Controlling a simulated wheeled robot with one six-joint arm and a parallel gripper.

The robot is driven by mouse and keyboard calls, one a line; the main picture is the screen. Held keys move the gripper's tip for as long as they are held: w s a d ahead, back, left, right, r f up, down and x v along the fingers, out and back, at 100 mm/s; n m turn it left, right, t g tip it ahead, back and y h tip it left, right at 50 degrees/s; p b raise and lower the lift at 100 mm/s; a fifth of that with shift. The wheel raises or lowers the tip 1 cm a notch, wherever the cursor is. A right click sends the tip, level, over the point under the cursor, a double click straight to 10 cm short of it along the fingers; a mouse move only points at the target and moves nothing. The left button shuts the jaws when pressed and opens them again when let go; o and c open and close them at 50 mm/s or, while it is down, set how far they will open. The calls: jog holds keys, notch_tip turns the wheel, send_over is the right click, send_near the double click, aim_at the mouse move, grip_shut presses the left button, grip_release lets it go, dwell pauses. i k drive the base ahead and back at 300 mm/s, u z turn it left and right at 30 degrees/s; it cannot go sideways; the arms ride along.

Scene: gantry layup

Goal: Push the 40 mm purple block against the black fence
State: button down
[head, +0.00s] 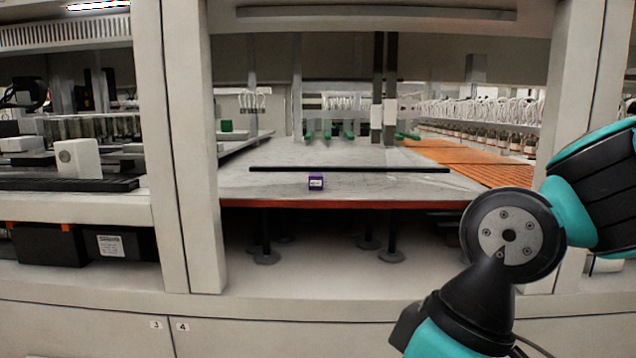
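A small purple block (316,183) with a pale label on its front sits on the grey work surface (270,185), near its front edge. The black fence (350,170) is a long thin bar lying across the surface behind the block. The block appears a little in front of the fence, with a narrow strip of surface between them. My arm shows at the lower right, well to the right of the block. My gripper is outside the head view.
Upright frame posts stand at left (185,150) and right (572,110) of the opening. Orange slatted panels (455,155) lie at right. Green-tipped parts (328,130) stand behind the fence. The surface around the block is clear.

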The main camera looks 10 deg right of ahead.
aim_at(315, 180)
jog(key=z, duration=0.3)
jog(key=i, duration=0.85)
jog(key=z, duration=0.25)
